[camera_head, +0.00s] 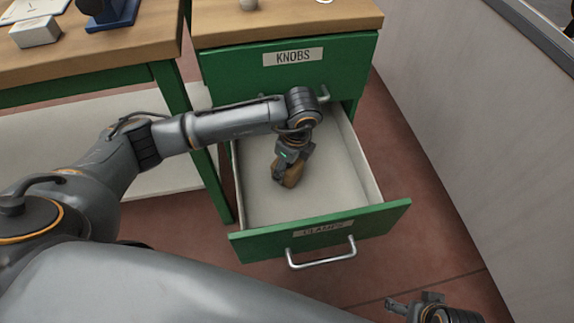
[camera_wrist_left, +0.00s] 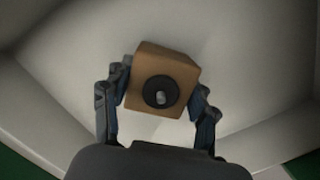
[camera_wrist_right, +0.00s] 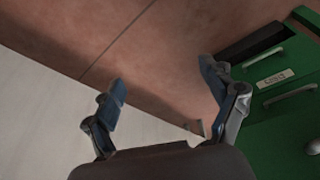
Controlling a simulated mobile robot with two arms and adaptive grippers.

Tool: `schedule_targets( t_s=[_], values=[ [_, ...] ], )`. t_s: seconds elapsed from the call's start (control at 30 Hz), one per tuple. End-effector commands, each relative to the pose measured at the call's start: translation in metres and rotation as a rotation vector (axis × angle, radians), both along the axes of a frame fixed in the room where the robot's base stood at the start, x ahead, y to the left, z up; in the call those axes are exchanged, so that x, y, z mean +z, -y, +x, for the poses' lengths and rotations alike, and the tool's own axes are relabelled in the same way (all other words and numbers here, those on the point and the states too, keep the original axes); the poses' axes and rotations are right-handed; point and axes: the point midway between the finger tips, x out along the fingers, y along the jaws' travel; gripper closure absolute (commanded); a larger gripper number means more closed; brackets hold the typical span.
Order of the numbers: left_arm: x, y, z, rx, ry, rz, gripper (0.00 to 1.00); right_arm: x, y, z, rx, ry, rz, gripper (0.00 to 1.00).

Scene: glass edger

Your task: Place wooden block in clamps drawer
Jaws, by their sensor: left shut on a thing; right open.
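The wooden block (camera_head: 292,174) is brown, with a dark round fitting on its face in the left wrist view (camera_wrist_left: 165,70). My left gripper (camera_head: 287,165) is shut on the block and points down inside the open clamps drawer (camera_head: 262,204). The two fingers grip the block's sides in the left wrist view (camera_wrist_left: 158,95). I cannot tell whether the block touches the drawer floor. The drawer is pulled out, pale inside and otherwise empty where visible. My right gripper (camera_head: 415,302) is at the bottom right, outside the drawer; its fingers are apart and empty in the right wrist view (camera_wrist_right: 165,90).
The shut knobs drawer (camera_head: 335,62) sits above the clamps drawer, under a wooden top (camera_head: 285,22). A workbench (camera_head: 90,48) with a white box (camera_head: 35,32) and a blue object (camera_head: 108,15) stands at left. A pale wall (camera_head: 470,110) bounds the right. Reddish floor lies between.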

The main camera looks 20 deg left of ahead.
Motion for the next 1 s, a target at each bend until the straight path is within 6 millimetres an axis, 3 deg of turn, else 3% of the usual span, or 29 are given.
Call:
schedule_targets(
  t_s=[0.3, 0.33, 0.43, 0.87, 1.0],
  values=[
    [-0.002, 0.0, 0.0, 0.0, 0.001, 0.0, 0.78, 0.003, 0.0, -0.001, 0.0, 0.001, -0.001, 0.16],
    [-0.002, 0.0, 0.0, 0.0, 0.0, 0.0, 0.4, 0.004, 0.0, -0.001, 0.0, 0.001, -0.001, 0.16],
    [-0.001, 0.0, 0.0, 0.0, 0.0, 0.0, 0.2, 0.004, 0.0, -0.001, -0.001, 0.0, -0.001, 0.16],
    [0.002, 0.0, 0.0, 0.0, 0.001, 0.0, 0.19, 0.005, 0.0, 0.0, -0.001, 0.005, 0.0, 0.16],
    [0.024, 0.004, 0.0, -0.001, 0.004, -0.002, 0.19, -0.015, -0.001, 0.002, 0.002, -0.011, -0.001, 0.16]
  ],
)
